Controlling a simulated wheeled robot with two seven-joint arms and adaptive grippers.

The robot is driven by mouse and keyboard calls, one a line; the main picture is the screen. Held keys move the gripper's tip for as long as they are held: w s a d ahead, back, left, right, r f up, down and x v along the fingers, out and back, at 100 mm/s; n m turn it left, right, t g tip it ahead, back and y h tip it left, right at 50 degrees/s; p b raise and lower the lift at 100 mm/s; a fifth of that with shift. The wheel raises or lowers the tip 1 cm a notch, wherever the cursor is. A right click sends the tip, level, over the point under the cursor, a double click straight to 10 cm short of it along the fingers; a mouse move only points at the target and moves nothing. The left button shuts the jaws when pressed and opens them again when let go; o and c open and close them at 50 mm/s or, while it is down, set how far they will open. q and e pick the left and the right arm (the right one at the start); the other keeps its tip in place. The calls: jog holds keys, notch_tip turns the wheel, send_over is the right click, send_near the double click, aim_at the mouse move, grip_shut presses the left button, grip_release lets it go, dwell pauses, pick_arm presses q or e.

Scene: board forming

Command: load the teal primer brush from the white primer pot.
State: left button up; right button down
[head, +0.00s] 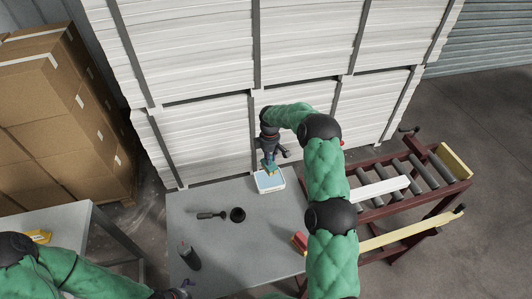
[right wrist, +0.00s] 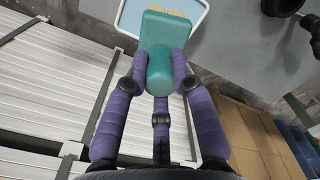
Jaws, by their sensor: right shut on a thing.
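My right gripper (head: 269,164) points down at the back of the grey table. It is shut on the teal primer brush (right wrist: 165,40), whose tan bristles (right wrist: 166,13) point away from the gripper. The brush shows as a small teal patch in the head view (head: 270,169). The white primer pot (head: 271,192) looks like a shallow white-rimmed tray with pale blue inside; its rim also shows in the right wrist view (right wrist: 206,8). The bristles are over the pot; I cannot tell whether they touch its contents. My left gripper (head: 178,292) is partly cut off at the bottom edge; its fingers are unclear.
A black pot (head: 238,214) and a dark brush-like tool (head: 210,215) lie left of the white pot. A dark cylinder (head: 190,256) stands near the front. A red block (head: 300,241) is by my right arm. Stacked white boards (head: 205,140) rise behind; a roller conveyor (head: 420,172) stands right.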

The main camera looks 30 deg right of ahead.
aim_at(270, 166)
jog(key=shift+s+f, duration=0.1)
jog(key=shift+s, duration=0.1)
jog(key=shift+s+f, duration=0.1)
jog(key=shift+f, duration=0.1)
notch_tip(270, 166, down, 3)
jog(key=shift+r+b, duration=0.2)
jog(key=shift+b, duration=0.4)
jog(key=shift+f+b, duration=0.35)
jog(key=shift+f, duration=0.85)
pick_arm(q)
jog(key=shift+s+f, duration=0.2)
jog(key=shift+f, duration=0.75)
jog(key=shift+f+b, duration=0.4)
pick_arm(e)
jog(key=shift+f, duration=0.45)
pick_arm(q)
jog(key=shift+f, duration=0.25)
pick_arm(e)
jog(key=shift+f, duration=0.15)
